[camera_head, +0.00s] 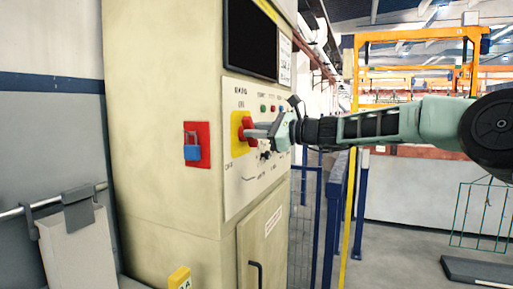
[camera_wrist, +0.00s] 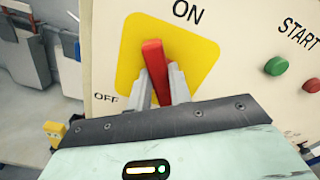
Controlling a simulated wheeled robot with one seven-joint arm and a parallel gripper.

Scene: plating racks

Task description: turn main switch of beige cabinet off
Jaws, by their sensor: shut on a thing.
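The beige cabinet (camera_head: 170,120) stands left of the middle in the head view. Its main switch is a red handle (camera_wrist: 154,68) on a yellow plate (camera_wrist: 195,42), with ON printed above and OFF at the lower left. In the wrist view the red handle stands almost upright, its top tilted slightly left, near ON. My gripper (camera_wrist: 162,88) is shut on the handle's lower part, one grey finger on each side. In the head view my gripper (camera_head: 258,131) reaches in from the right and hides part of the switch.
Green (camera_wrist: 277,66) and red (camera_wrist: 312,84) buttons sit right of the switch. A blue padlock (camera_head: 192,151) hangs on a red plate left of it. A dark screen (camera_head: 250,38) is above; a door with a handle (camera_head: 256,272) is below.

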